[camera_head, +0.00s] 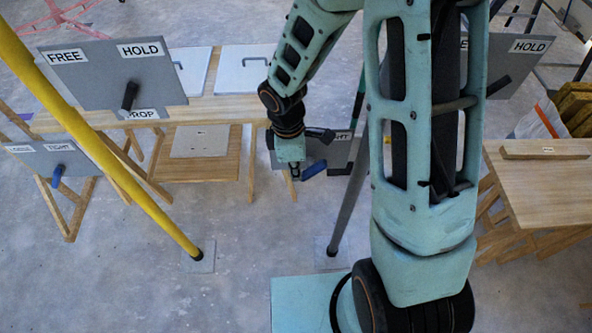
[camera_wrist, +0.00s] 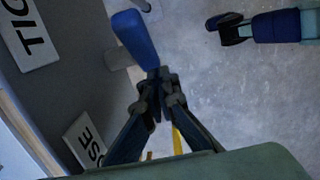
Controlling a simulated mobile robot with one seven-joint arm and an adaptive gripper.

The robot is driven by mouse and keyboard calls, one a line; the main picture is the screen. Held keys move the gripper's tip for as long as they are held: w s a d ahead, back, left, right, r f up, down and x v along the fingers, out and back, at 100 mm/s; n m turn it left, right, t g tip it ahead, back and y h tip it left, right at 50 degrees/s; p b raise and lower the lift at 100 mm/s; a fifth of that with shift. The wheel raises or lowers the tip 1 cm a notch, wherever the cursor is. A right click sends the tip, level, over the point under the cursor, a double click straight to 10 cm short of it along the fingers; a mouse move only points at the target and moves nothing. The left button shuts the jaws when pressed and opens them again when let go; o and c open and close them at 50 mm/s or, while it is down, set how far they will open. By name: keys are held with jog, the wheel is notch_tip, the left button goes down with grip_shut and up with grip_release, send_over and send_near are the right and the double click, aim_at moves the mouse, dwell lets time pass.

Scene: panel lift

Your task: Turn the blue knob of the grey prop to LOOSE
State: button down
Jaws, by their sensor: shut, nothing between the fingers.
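The grey prop (camera_head: 346,200) is a slanted pole with a grey panel (camera_head: 338,153) behind my wrist. Its blue knob (camera_head: 313,170) is a lever pointing down and left in the head view. In the wrist view the blue knob (camera_wrist: 135,38) lies just beyond my fingertips. The label reading "TIG" (camera_wrist: 31,36) is at upper left and the one reading "OSE" (camera_wrist: 87,141) at lower left; both are partly cut off. My gripper (camera_head: 294,174) is shut and empty, close beside the knob, also in the wrist view (camera_wrist: 158,80). I cannot tell whether they touch.
A yellow prop (camera_head: 110,145) stands left, with its own panel and blue knob (camera_head: 57,176). A FREE/HOLD panel (camera_head: 112,76) with a black lever stands above it. Wooden tables are behind and right (camera_head: 540,185). Floor between the two props is clear.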

aim_at(303, 182)
jog(key=shift+a+f+h+b, duration=0.15)
jog(key=shift+f+h+b, duration=0.4)
jog(key=shift+h+b, duration=0.95)
jog(key=f+h+b, duration=0.1)
jog(key=h+b, duration=0.1)
jog(key=h, duration=0.1)
jog(key=f+h+b, duration=0.1)
jog(key=h+b, duration=0.1)
jog(key=h, duration=0.1)
jog(key=d+f+h+b, duration=0.1)
jog(key=h+b, duration=0.1)
jog(key=b, duration=0.1)
jog(key=shift+f+h, duration=0.15)
jog(key=shift+h, duration=0.25)
jog(key=shift+d+f, duration=0.2)
jog(key=shift+d, duration=0.2)
jog(key=shift+d+f, duration=0.15)
jog(key=shift+d, duration=0.05)
jog(key=shift+f+b, duration=0.15)
jog(key=shift+b, duration=0.15)
dwell(0.4)
